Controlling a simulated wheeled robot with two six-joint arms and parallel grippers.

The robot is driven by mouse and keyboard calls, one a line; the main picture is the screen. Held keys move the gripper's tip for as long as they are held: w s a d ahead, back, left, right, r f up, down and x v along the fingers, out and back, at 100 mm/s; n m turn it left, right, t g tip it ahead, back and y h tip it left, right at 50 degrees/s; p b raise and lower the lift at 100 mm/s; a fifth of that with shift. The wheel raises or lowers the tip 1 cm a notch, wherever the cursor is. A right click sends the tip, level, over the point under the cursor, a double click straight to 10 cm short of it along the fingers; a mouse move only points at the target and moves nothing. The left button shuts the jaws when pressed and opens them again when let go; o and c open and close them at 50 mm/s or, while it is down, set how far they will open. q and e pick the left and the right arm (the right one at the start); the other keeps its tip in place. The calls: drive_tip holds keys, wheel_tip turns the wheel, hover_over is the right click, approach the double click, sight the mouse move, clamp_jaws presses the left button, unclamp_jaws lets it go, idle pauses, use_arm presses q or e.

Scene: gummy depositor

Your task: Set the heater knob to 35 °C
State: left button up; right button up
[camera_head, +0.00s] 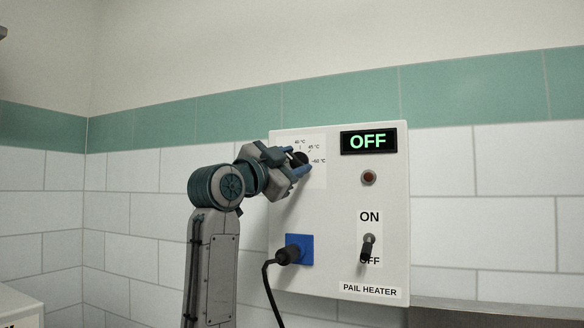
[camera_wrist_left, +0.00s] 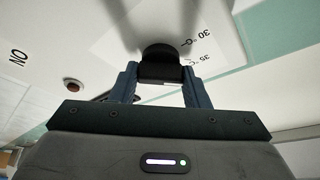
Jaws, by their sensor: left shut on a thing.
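The pail heater panel (camera_head: 335,220) is a white box on the tiled wall. Its black heater knob (camera_head: 301,158) sits at the upper left on a white dial label. My left gripper (camera_head: 299,162) is at the knob, its fingers on either side of it. In the left wrist view the black knob (camera_wrist_left: 160,64) is between the two blue fingers of the left gripper (camera_wrist_left: 160,78), shut on it. Marks for 30 °C and 35 °C show beside the knob there. The knob's pointer cannot be made out. The right gripper is not in view.
A black plug (camera_head: 289,254) with a cable sits in a blue socket (camera_head: 304,243) below my arm.

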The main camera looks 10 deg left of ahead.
use_arm(q)
drive_tip(key=shift+m, duration=0.3)
drive_tip(key=o, duration=1)
drive_tip(key=shift+s, duration=0.1)
drive_tip(key=shift+s+a+f+b, duration=0.25)
drive_tip(key=shift+s+b, duration=0.15)
drive_tip(key=shift+b, duration=0.1)
drive_tip(key=b+v, duration=0.5)
drive_tip(key=v, duration=0.4)
drive_tip(key=shift+s+a, duration=0.15)
drive_tip(key=shift+s, duration=0.2)
